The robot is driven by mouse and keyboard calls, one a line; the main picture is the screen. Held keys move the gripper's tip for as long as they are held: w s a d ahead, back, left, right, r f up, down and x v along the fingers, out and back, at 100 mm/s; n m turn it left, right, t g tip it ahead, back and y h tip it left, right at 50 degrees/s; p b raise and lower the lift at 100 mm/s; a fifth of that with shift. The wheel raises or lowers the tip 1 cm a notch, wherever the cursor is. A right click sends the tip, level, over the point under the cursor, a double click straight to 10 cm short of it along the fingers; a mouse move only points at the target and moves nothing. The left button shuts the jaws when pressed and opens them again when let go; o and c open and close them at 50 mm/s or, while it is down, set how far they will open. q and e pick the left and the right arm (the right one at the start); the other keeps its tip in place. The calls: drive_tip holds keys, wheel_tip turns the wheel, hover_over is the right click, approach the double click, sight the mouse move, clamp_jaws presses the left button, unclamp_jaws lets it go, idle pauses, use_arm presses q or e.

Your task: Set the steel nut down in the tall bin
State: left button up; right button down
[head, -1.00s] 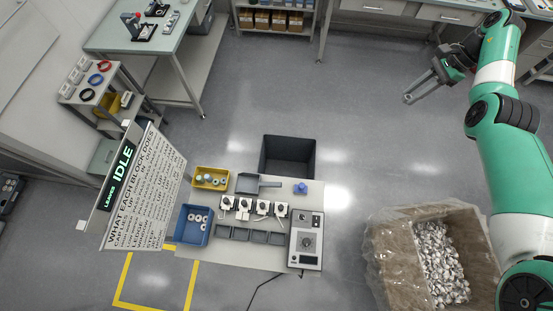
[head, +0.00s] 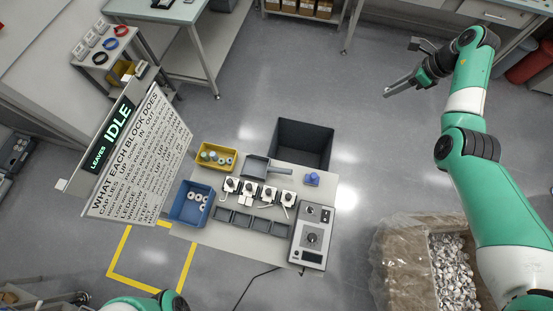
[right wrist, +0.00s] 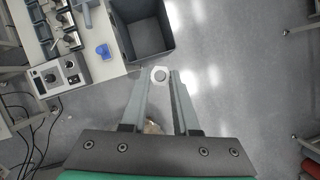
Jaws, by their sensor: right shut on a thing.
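The steel nut (right wrist: 159,75) is a small pale ring-like piece between the fingertips of my right gripper (right wrist: 162,80) in the right wrist view. My right gripper is shut on it. In the head view my right gripper (head: 390,91) hangs up and to the right of the tall bin; the nut is too small to make out there. The tall bin (head: 304,138) is a dark grey, open-topped box on the floor behind the table. It also shows in the right wrist view (right wrist: 147,38), above the nut and apart from it. My left gripper is out of view.
The table (head: 262,243) holds a yellow bin (head: 217,156), a blue bin (head: 189,204), several small fixtures, a blue piece (head: 312,179) and a control box (head: 312,236). A plastic-lined carton (head: 400,250) of metal parts stands at the right. Floor around the tall bin is clear.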

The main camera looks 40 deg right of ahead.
drive_tip(key=w+a+f+n+b, duration=0.1)
drive_tip(key=w+a+f+b, duration=0.2)
drive_tip(key=a+f+b, duration=0.35)
drive_tip(key=w+a+f+n+b, duration=0.15)
drive_tip(key=a+f+b, duration=0.25)
drive_tip(key=a+f, duration=0.6)
drive_tip(key=n+g+y+b, duration=0.1)
drive_tip(key=n+b, duration=0.1)
drive_tip(key=b, duration=0.6)
hover_over(297, 172)
wheel_tip(297, 172, down, 15)
drive_tip(key=shift+s+d, duration=0.4)
drive_tip(key=shift+s, duration=0.05)
wheel_tip(297, 172, down, 10)
drive_tip(key=b, duration=0.4)
drive_tip(key=shift+s+f, duration=0.1)
drive_tip(key=shift+f, duration=0.05)
drive_tip(key=c, duration=0.7)
unclamp_jaws()
drive_tip(key=shift+o, duration=0.2)
